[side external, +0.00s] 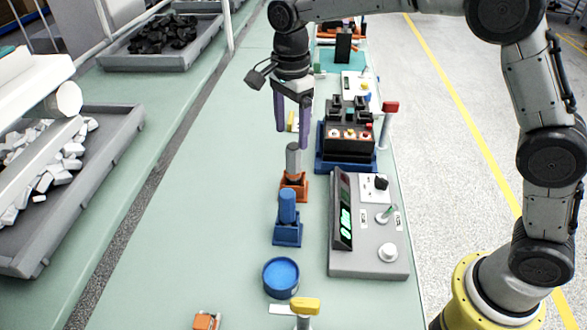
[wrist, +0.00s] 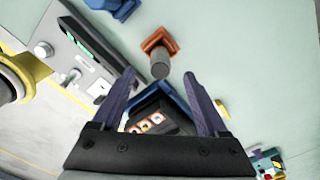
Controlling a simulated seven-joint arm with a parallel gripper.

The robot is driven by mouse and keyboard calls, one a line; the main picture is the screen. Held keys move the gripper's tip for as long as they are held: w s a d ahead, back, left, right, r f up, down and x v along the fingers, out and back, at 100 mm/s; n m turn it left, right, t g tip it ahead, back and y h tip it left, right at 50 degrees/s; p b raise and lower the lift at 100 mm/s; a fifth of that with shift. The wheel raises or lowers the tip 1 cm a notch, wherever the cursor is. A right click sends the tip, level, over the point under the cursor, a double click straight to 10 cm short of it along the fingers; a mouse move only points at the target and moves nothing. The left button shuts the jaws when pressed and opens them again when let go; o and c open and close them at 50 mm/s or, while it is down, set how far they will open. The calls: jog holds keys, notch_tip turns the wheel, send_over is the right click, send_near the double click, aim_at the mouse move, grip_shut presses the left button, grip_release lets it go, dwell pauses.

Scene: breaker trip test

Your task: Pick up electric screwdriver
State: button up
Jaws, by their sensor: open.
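A grey cylindrical tool (side external: 292,160) stands upright in an orange holder (side external: 294,190) on the green bench. A blue cylindrical tool (side external: 287,207) stands in a blue holder (side external: 288,234) just nearer the camera. I cannot tell for certain which is the electric screwdriver. My gripper (side external: 291,139) points down, open and empty, with its fingertips around or just above the grey tool's top. In the wrist view the grey tool (wrist: 160,66) and its orange holder (wrist: 154,40) lie just beyond and between the fingertips (wrist: 159,75). The jaws do not visibly touch it.
A breaker unit on a blue base (side external: 346,163) stands right of the holders. A grey test console (side external: 370,262) with a green display is nearer. A round blue container (side external: 281,277) and a yellow-handled item (side external: 305,306) stand in front. The bench left of the holders is clear.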

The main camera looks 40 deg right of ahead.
aim_at(293, 167)
jog(key=f, duration=1.1)
jog(key=shift+d, duration=0.25)
jog(key=shift+r, duration=0.1)
grip_shut()
